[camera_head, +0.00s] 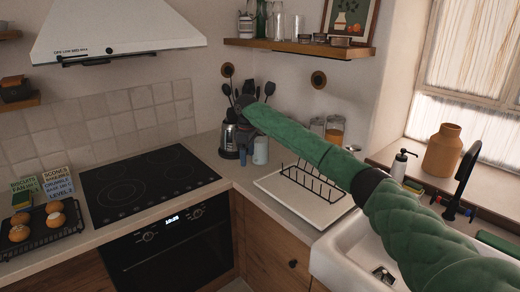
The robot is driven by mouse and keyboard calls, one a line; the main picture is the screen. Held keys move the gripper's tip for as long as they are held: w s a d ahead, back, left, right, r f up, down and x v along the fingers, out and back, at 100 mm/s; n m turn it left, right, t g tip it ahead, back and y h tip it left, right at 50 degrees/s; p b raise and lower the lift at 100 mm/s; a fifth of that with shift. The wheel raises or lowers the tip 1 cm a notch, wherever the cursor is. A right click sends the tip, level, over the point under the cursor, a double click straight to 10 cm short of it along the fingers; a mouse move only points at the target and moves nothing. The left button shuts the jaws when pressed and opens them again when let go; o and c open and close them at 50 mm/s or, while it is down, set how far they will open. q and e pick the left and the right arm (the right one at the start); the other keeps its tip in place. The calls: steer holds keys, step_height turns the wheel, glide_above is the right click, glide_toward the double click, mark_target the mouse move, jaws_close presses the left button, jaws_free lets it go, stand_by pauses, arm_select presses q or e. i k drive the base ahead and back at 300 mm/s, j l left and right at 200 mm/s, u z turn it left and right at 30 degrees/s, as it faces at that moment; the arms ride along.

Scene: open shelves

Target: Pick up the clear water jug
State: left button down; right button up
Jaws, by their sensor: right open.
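My right arm, in a green quilted sleeve, reaches from the lower right to the back corner of the counter. My right gripper (244,108) is small and dark at its far end, in front of dark utensils; its jaws are open, and I see nothing held in them. I cannot pick out a clear water jug with certainty. Clear glassware (278,26) stands on the upper wooden shelf, above and to the right of the gripper. My left gripper is not in view.
A metal appliance (229,140) and a pale blue cup (260,151) stand below the gripper. A black dish rack (313,183) on a white drainboard lies under my arm. Jars (334,130) stand behind it. The black hob (147,181) is clear.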

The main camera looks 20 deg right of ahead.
mark_target(261, 158)
steer(key=i+l+u, duration=0.1)
steer(key=i+l, duration=0.65)
steer(key=j+z, duration=0.1)
